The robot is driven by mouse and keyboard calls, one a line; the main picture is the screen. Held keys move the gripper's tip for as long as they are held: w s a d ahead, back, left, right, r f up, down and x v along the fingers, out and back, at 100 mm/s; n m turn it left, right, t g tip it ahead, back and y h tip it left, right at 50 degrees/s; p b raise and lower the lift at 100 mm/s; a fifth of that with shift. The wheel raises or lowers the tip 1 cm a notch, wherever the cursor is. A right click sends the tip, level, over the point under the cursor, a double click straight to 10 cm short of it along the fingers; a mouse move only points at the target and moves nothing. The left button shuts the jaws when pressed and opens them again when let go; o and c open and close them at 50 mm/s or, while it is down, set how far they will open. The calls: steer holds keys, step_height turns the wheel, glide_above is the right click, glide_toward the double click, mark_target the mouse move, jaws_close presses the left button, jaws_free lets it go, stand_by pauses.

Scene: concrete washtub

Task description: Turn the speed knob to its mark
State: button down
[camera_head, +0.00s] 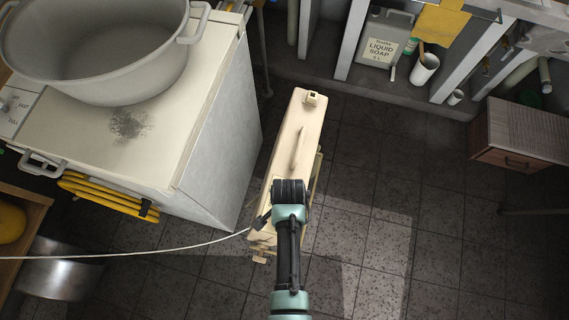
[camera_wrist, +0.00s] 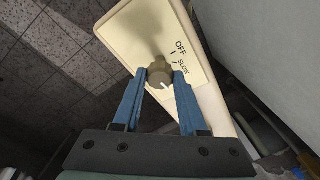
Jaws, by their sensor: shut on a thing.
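The speed knob (camera_wrist: 160,74) is a small brownish round knob on a cream panel (camera_wrist: 142,27) in the wrist view. It has a white pointer line on its face near the bottom. The words OFF and SLOW with short dark ticks are printed on the panel to the right of the knob. My gripper (camera_wrist: 160,80) has its two blue fingers closed on either side of the knob. In the head view, the cream narrow machine (camera_head: 295,135) stands on the floor, and my arm covers its near end. The knob is hidden there.
A white cabinet (camera_head: 215,130) with a large grey pot (camera_head: 95,50) stands to the left. A white cord (camera_head: 150,249) runs left from the machine. A steel pot (camera_head: 62,272) stands lower left. A wooden box (camera_head: 520,132) is at right. Tiled floor right of the machine is clear.

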steer(key=n+p, duration=0.1)
steer(key=n, duration=0.3)
steer(key=shift+s+d+n+y, duration=0.1)
steer(key=shift+n+y, duration=0.2)
steer(key=n, duration=0.3)
steer(key=shift+n+t+y+p, duration=0.3)
steer(key=shift+p, duration=0.05)
steer(key=n, duration=0.4)
steer(key=shift+d+f+y, duration=0.1)
steer(key=shift+y, duration=0.3)
steer(key=shift+n+y+b, duration=0.3)
steer(key=shift+n+b, duration=0.15)
steer(key=shift+n, duration=1.65)
steer(key=shift+c, duration=2.2)
jaws_free()
steer(key=p+v, duration=0.2)
steer(key=v, duration=1.1)
